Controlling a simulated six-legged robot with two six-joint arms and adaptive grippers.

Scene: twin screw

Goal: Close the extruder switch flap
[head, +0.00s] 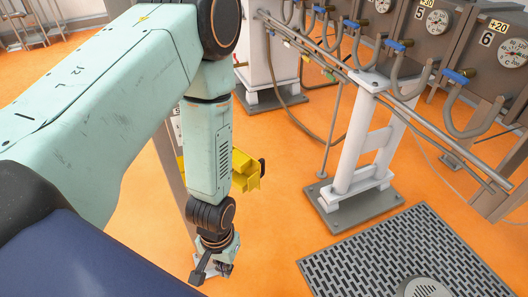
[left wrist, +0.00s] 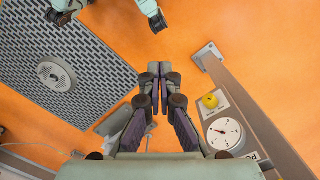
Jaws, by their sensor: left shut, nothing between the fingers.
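My left gripper (head: 213,267) hangs low at the end of my left arm in the head view, over the orange floor. In the left wrist view its two fingers (left wrist: 154,78) meet at their tips, shut and empty. A yellow box-like part (head: 243,172) sits behind my left forearm in the head view, partly hidden by it. I cannot tell whether it is the switch flap, nor whether a flap is open or shut. In the left wrist view a grey post carries a yellow round part (left wrist: 211,101) and a white dial (left wrist: 225,134), right of the gripper and apart from it.
A dark floor grate (head: 400,262) lies at lower right in the head view. A white stand (head: 362,150) on a grey base carries metal pipes. Grey machine units with dials (head: 432,24) line the upper right. Orange floor is open between the gripper and the grate.

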